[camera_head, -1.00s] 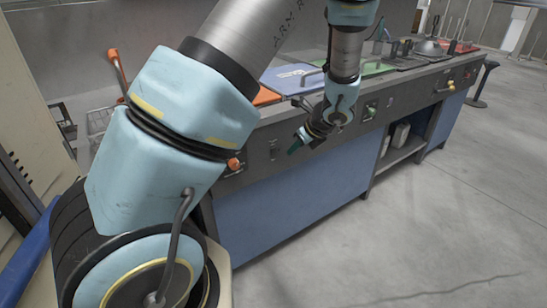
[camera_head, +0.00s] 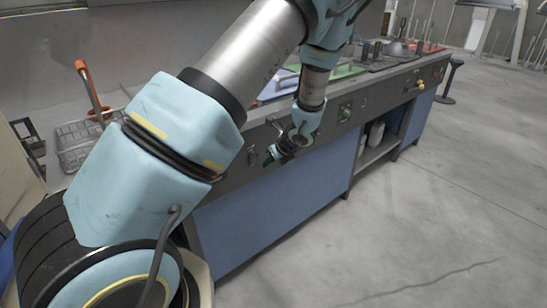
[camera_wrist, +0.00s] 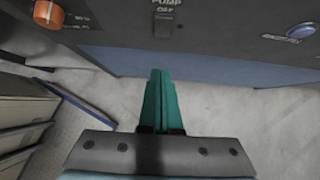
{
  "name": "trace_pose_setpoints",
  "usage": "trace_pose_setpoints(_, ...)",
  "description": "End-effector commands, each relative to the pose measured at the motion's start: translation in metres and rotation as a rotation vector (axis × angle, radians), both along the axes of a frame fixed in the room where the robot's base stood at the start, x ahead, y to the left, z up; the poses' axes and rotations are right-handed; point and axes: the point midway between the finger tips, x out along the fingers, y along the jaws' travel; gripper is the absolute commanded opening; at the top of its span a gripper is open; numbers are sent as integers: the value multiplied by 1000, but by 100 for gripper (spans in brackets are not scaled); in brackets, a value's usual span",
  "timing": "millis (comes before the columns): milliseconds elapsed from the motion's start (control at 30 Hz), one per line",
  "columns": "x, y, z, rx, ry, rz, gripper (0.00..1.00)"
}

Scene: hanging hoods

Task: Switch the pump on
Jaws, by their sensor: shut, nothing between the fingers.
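The pump switch (camera_wrist: 164,25) is a small dark rocker-like part on the dark front panel, at the top middle of the wrist view. The label by it reads "PUMP" and "OFF". In the head view a small switch (camera_head: 252,153) shows on the panel just left of my gripper (camera_head: 268,158); its label is too small to read there. My gripper's green fingers (camera_wrist: 160,74) are shut and empty. In the wrist view their tips lie below the switch in the picture, apart from it.
An orange knob (camera_wrist: 48,14) is left of the switch, and a round silver-blue button (camera_wrist: 302,31) is to the right. Blue cabinet fronts (camera_head: 262,205) lie under the panel. A wire basket (camera_head: 75,140) stands behind my arm. The grey floor (camera_head: 400,220) in front is clear.

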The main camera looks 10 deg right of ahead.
Motion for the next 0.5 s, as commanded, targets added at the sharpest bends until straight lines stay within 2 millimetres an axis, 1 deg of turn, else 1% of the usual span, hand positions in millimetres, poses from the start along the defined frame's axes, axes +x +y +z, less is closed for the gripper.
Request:
trace_pose_setpoints(33, 6, 5, -10, 5, 1, 0, 0)
trace_pose_setpoints(167, 20, 11, -28, 3, 1, 1, 0)
trace_pose_setpoints(200, 28, 14, -24, 0, 0, 3, 0)
trace_pose_setpoints(300, 40, 20, -26, 0, 0, 3, 0)
trace_pose_setpoints(500, 52, 25, -29, 1, 0, 1, 0)
